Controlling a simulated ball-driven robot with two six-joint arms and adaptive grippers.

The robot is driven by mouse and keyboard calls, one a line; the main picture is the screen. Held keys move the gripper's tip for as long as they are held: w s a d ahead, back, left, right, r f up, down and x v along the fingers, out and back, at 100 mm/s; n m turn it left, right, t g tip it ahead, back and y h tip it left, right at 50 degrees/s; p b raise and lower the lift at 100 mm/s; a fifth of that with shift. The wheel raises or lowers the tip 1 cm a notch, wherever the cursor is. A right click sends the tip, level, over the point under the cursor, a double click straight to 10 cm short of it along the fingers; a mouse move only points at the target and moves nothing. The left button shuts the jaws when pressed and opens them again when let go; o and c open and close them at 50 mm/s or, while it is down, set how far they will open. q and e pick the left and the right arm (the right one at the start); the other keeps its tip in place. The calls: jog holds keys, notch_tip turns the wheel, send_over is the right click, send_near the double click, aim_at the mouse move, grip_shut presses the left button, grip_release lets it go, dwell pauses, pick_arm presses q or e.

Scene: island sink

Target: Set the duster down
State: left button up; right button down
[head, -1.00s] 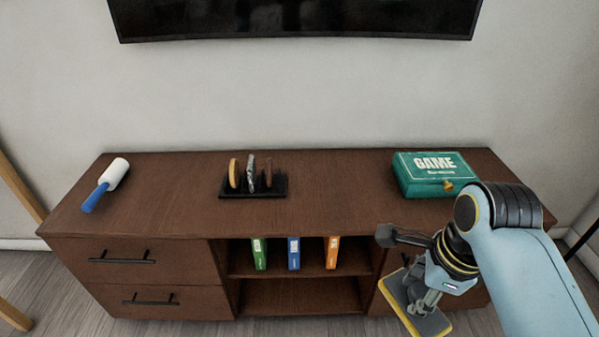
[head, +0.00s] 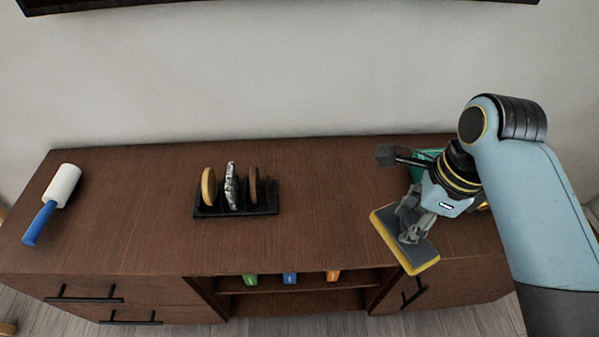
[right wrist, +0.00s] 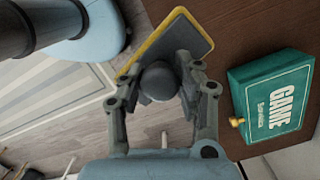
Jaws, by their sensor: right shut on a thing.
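The duster (head: 404,240) is a grey pad with a yellow edge and a dark rounded handle. My right gripper (head: 412,222) is shut on its handle. In the head view the duster overlaps the right front part of the brown cabinet top (head: 320,200); I cannot tell whether it touches. In the right wrist view the duster (right wrist: 190,30) shows beyond the fingers (right wrist: 160,82), partly over the cabinet top's edge, with floor beside it. My left gripper is not in view.
A green game box (right wrist: 275,95) with a gold knob is beside the right gripper, mostly hidden in the head view. A black rack (head: 236,208) holds discs mid-cabinet. A lint roller (head: 52,203) lies at left. The cabinet top between rack and duster is clear.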

aim_at(386, 206)
jog(key=shift+w, duration=0.15)
jog(key=shift+w+a+f, duration=0.35)
jog(key=shift+w+f, duration=0.1)
jog(key=shift+w, duration=0.25)
jog(key=w, duration=0.1)
jog(key=w+a+f+b, duration=0.1)
jog(key=w+f, duration=0.1)
jog(key=shift+w+a+f+b, duration=0.2)
jog(key=shift+w+a+b, duration=0.05)
jog(key=shift+a+b, duration=0.1)
jog(key=w+a+f+b, duration=0.1)
jog(key=f, duration=0.1)
jog(key=w+f+b, duration=0.1)
jog(key=w+f, duration=0.1)
jog(key=f, duration=0.1)
jog(key=w+a+f+b, duration=0.1)
jog(key=w+f, duration=0.1)
jog(key=shift+w+a+f, duration=0.2)
jog(key=shift+w+a, duration=0.05)
jog(key=shift+a, duration=0.05)
jog(key=shift+f, duration=0.1)
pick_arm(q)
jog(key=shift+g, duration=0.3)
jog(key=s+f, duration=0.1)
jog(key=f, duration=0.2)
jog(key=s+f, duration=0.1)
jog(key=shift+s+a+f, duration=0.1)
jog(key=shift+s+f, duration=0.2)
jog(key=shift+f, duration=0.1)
